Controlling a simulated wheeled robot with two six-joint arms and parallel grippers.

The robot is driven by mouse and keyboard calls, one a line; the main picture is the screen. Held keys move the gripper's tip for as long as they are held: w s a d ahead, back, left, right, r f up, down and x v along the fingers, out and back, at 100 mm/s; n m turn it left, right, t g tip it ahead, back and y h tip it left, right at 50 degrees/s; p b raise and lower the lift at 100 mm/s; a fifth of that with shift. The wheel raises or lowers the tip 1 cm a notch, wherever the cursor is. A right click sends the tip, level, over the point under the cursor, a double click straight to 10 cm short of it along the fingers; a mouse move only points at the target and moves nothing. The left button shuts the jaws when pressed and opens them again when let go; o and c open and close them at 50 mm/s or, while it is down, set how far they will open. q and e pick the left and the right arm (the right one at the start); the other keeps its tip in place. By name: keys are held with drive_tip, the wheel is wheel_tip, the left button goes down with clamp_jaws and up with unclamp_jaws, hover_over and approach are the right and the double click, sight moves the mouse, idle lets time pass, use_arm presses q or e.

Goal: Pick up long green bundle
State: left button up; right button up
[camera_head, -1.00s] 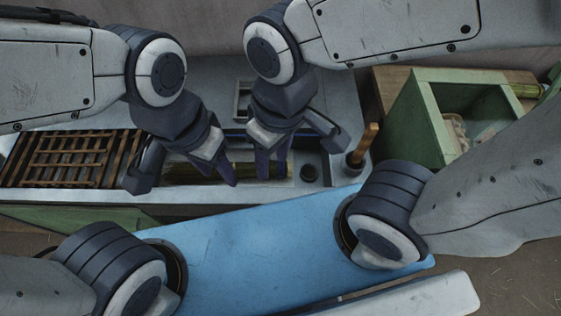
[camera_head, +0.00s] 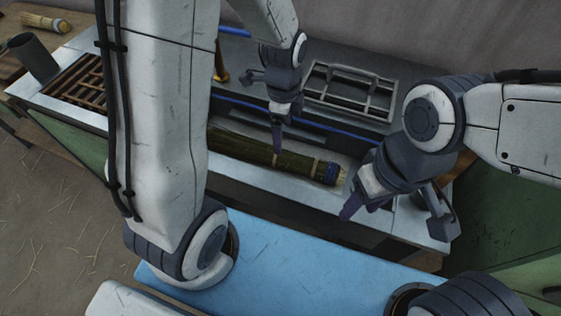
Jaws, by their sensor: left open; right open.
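The long green bundle (camera_head: 236,146) lies in a trough in the grey workbench, with pale bands and a dark blue band near its right end. My upright arm hides its left part. My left gripper (camera_head: 280,125) is open, fingers pointing down over the middle of the bundle; I cannot tell whether they touch it. My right gripper (camera_head: 363,203) is open and empty, just right of the bundle's right end and nearer the front edge of the bench.
A brown slatted grate (camera_head: 73,92) is set in the bench at the left, near a dark grey cup (camera_head: 34,58). A small straw bundle (camera_head: 44,22) lies at the far left. A metal rack (camera_head: 350,92) sits behind the trough. A green surface (camera_head: 500,225) is at the right.

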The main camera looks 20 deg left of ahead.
sight(278, 156)
use_arm(q)
drive_tip(key=shift+m, duration=0.3)
drive_tip(key=f, duration=0.4)
drive_tip(key=a+f+b, duration=0.1)
drive_tip(key=f, duration=0.2)
drive_tip(key=shift+w, duration=0.25)
drive_tip(key=f, duration=0.5)
drive_tip(key=shift+s+a+b, duration=0.2)
drive_tip(key=shift+a+b, duration=0.05)
drive_tip(key=shift+b, duration=0.15)
use_arm(e)
wheel_tip(278, 156, down, 2)
drive_tip(key=shift+f, duration=0.25)
